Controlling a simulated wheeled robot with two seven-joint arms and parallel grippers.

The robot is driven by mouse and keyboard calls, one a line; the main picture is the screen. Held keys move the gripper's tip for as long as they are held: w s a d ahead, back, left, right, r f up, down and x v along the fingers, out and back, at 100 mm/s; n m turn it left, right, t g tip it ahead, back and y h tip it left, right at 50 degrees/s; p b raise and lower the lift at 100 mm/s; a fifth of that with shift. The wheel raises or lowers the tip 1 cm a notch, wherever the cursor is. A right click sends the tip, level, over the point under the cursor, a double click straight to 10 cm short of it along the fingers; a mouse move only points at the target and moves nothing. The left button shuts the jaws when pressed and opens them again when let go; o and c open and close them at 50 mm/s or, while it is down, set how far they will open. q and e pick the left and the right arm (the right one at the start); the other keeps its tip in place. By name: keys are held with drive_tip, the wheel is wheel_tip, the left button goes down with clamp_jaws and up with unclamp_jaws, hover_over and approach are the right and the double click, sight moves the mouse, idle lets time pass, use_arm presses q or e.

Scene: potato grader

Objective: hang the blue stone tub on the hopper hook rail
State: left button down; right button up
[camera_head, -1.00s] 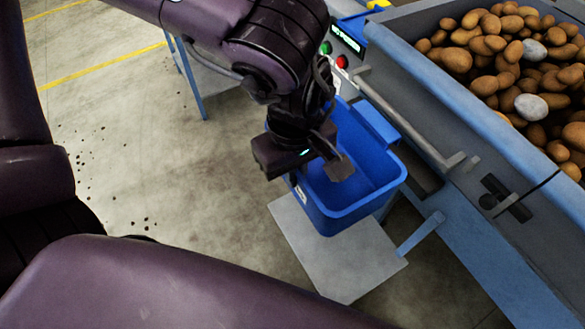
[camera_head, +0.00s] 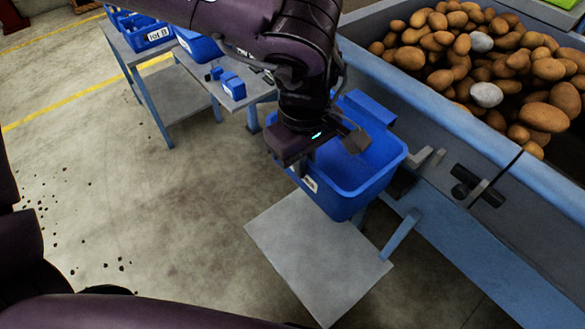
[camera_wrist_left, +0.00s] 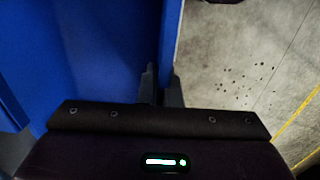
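The blue stone tub (camera_head: 372,178) is upright against the hopper side, above a grey plate, with a raised lip (camera_head: 368,108) on its hopper side. My left gripper (camera_head: 335,150) is at its near-left wall, with one finger inside. In the left wrist view the two fingers (camera_wrist_left: 161,85) are close together around the edge of the blue wall. The hook rail (camera_head: 430,158) shows only at its near end; the tub hides the rest. I cannot tell whether the lip rests on the rail. My right gripper is out of view.
The hopper (camera_head: 420,92) holds potatoes and a few grey stones. The grey plate (camera_head: 320,255) lies below the tub. A side table (camera_head: 185,95) with blue bins stands at the upper left. A latch-like part (camera_head: 475,188) sticks out right of the rail.

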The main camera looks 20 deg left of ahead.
sight(303, 188)
use_arm(q)
drive_tip(key=shift+w+f+b, duration=0.1)
drive_tip(key=shift+f+b, duration=0.5)
drive_tip(key=shift+f, duration=0.65)
drive_tip(key=shift+d+f, duration=0.1)
drive_tip(key=shift+f, duration=0.3)
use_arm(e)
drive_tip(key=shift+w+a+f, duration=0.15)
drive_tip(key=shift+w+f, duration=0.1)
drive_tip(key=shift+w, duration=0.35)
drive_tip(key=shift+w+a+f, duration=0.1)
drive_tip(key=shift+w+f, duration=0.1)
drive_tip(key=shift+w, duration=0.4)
use_arm(q)
drive_tip(key=c, duration=1.5)
unclamp_jaws()
drive_tip(key=shift+c, duration=0.2)
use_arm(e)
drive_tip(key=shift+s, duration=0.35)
use_arm(q)
wheel_tip(303, 188, up, 8)
drive_tip(key=shift+f, duration=0.1)
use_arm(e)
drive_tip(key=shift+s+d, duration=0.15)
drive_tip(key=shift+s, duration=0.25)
